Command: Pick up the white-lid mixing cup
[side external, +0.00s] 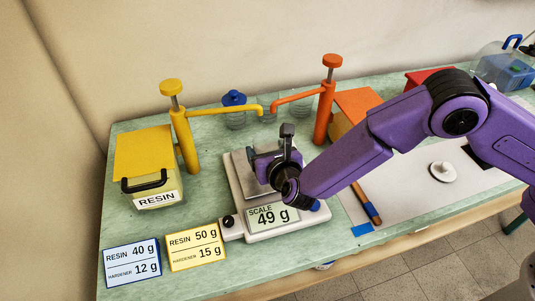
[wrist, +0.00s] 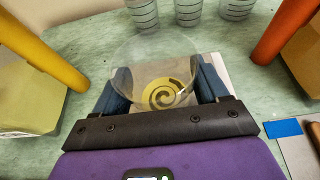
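A clear mixing cup (wrist: 150,55) stands over the scale plate in the wrist view, with a yellow spiral of resin (wrist: 162,93) at its bottom. I see no lid on it. My gripper (wrist: 165,85) is low over the scale, with one dark blue finger on each side of this cup; whether they press on it is unclear. In the side view my gripper (side external: 275,165) hides most of the cup. A white lid-like disc with a knob (side external: 442,172) lies apart on the pale sheet at the right. The scale (side external: 290,222) reads 49 g.
A yellow pump (side external: 185,140) with a resin container (side external: 145,165) stands left, an orange pump (side external: 325,110) right. Clear cups stand behind, one with a blue lid (side external: 234,98). Ratio cards (side external: 195,245) lie front left. A brush-like tool (side external: 368,205) lies right of the scale.

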